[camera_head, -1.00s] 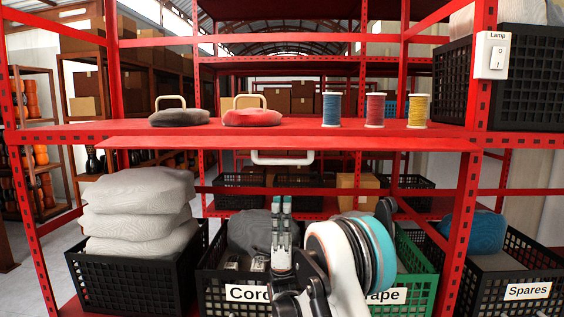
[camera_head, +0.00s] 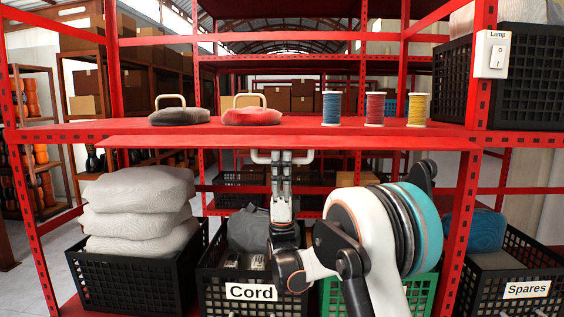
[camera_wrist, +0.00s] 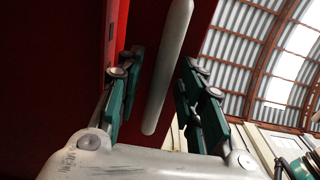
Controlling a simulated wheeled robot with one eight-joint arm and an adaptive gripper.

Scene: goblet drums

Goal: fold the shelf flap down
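The red shelf flap (camera_head: 190,141) is up, roughly level along the front of the red shelf board, seen almost edge-on. A white bar handle (camera_head: 303,157) hangs under its middle, and my gripper hides part of it. My gripper (camera_head: 281,157) points up at the handle from below. In the wrist view the handle (camera_wrist: 168,68) lies between the finger pads of my gripper (camera_wrist: 160,72), with gaps visible on both sides. The fingers are open. The dark red underside of the flap (camera_wrist: 60,60) lies behind them.
Dark and red bags with handles and several thread spools (camera_head: 375,109) stand on the shelf behind the flap. Below are a crate of pale sacks (camera_head: 135,262), the Cord crate (camera_head: 250,292), a green crate and the Spares crate (camera_head: 525,290). A Lamp switch (camera_head: 491,55) is on the right post.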

